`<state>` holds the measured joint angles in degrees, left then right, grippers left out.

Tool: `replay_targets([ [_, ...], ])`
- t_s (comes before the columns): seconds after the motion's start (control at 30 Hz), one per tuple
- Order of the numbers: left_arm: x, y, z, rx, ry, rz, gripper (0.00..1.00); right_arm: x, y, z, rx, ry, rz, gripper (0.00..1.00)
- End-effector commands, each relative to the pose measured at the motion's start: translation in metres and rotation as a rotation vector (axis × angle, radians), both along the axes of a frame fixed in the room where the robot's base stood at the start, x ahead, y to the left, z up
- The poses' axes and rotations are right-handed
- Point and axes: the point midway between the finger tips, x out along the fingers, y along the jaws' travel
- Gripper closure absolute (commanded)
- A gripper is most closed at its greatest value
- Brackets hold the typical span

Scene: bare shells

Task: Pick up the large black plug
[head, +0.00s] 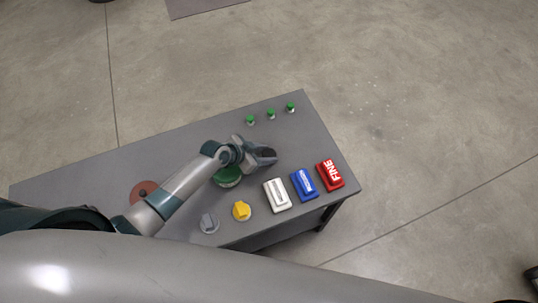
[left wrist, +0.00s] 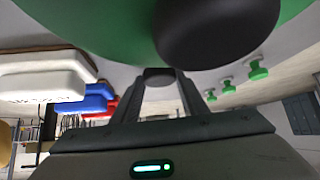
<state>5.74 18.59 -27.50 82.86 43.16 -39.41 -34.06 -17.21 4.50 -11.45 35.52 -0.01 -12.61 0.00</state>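My left gripper (head: 264,157) is over the table, just right of a round green disc (head: 228,177) and partly in front of it. In the left wrist view the green disc (left wrist: 110,30) is close at the top, with a large rounded black piece (left wrist: 218,32) in front of it. The gripper's two fingers (left wrist: 160,92) stand apart there. A smaller dark rounded piece (left wrist: 159,73) shows between the fingertips; I cannot tell whether they touch it. I cannot tell for certain which dark piece is the large black plug. In the head view the gripper hides that area. My right gripper is not in view.
On the grey table (head: 100,165) are white (head: 277,195), blue (head: 304,184) and red (head: 330,176) blocks, a yellow knob (head: 241,211), a grey knob (head: 208,222), a reddish disc (head: 143,191) and green pegs (head: 271,113). The far left is clear.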

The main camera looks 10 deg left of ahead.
Motion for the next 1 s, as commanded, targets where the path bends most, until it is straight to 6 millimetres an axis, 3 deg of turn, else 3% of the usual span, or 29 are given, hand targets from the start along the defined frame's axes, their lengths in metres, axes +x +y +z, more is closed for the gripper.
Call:
replay_targets([
  [0.47, 0.000, 0.000, 0.003, -0.001, -0.001, 0.000, 0.83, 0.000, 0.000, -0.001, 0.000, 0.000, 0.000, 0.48],
  [0.67, 0.000, 0.000, 0.016, 0.001, -0.003, -0.001, 0.83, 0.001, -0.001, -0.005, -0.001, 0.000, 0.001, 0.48],
  [0.87, 0.000, -0.001, 0.042, 0.000, -0.004, -0.001, 0.83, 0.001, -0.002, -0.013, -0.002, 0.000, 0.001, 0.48],
  [1.0, -0.014, -0.030, 0.057, -0.003, -0.004, -0.004, 0.83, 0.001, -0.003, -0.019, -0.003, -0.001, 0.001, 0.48],
])
